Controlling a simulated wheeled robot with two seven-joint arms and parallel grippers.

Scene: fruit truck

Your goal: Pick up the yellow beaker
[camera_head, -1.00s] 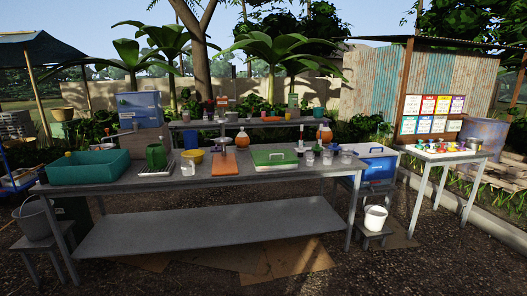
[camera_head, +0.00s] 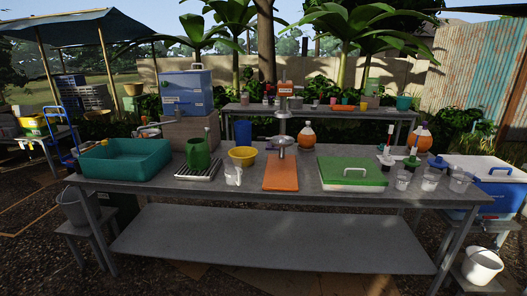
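A yellow bowl-like vessel (camera_head: 242,157) stands on the near grey table (camera_head: 240,197), behind a clear jug (camera_head: 233,177) and left of an orange board (camera_head: 281,173). Neither of my grippers is in view.
A teal basin (camera_head: 125,160), green jug (camera_head: 198,154), metal press (camera_head: 283,125), green-lidded tray (camera_head: 352,173) and several clear cups (camera_head: 429,180) stand on the near table. A blue cooler (camera_head: 490,185) and white bucket (camera_head: 482,265) are at right.

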